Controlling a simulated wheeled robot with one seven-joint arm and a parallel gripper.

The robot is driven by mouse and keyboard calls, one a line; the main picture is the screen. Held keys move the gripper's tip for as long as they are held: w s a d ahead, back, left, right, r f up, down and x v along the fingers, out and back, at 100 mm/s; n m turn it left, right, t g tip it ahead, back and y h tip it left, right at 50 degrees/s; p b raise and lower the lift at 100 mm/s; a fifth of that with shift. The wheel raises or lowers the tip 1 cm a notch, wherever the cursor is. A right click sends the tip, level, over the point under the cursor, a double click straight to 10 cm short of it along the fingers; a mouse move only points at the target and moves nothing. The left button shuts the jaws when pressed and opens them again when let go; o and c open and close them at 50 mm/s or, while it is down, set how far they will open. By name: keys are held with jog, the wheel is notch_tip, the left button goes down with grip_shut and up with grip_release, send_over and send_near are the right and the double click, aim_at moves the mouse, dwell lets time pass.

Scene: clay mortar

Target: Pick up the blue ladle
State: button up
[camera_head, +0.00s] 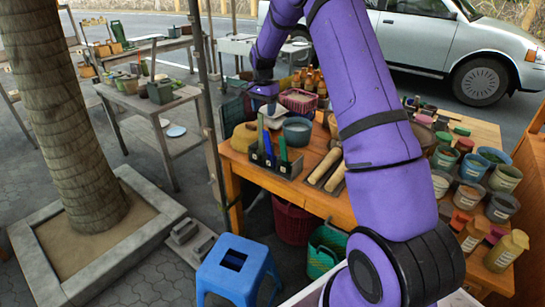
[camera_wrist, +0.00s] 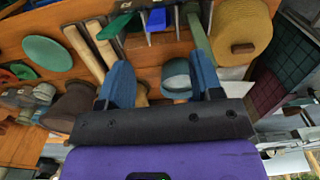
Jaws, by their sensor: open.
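A blue utensil, which looks like the blue ladle (camera_head: 268,145), stands in a dark holder (camera_head: 288,171) at the front left of the wooden table, between green utensils. In the wrist view the blue ladle (camera_wrist: 157,19) shows at the top edge, only partly in frame. My gripper (camera_wrist: 160,62) is open and empty, its two blue fingers apart and pointing toward the table. In the head view my gripper (camera_head: 272,114) is above the table, behind the holder and apart from the ladle. A grey-blue bowl (camera_wrist: 175,82) shows between the fingers.
A yellow-brown round block (camera_head: 243,136) sits left of the holder, and the bowl (camera_head: 297,130) behind it. Wooden rolling pins (camera_head: 326,164) lie to the right. Several paint pots (camera_head: 473,167) crowd the table's right side. A blue stool (camera_head: 238,268) stands in front.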

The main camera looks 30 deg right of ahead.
aim_at(266, 131)
jog(key=shift+w+d+f, duration=0.15)
jog(key=shift+f, duration=0.3)
jog(key=shift+w+d+f, duration=0.15)
jog(key=shift+f, duration=0.3)
notch_tip(266, 131, down, 5)
jog(key=shift+f, duration=0.1)
jog(key=shift+s+d+f, duration=0.1)
jog(key=shift+s+f, duration=0.1)
jog(key=shift+f, duration=1.15)
jog(key=shift+s+f, duration=0.2)
jog(key=shift+f, duration=1.1)
grip_shut()
notch_tip(266, 131, up, 10)
jog(key=shift+r, duration=0.1)
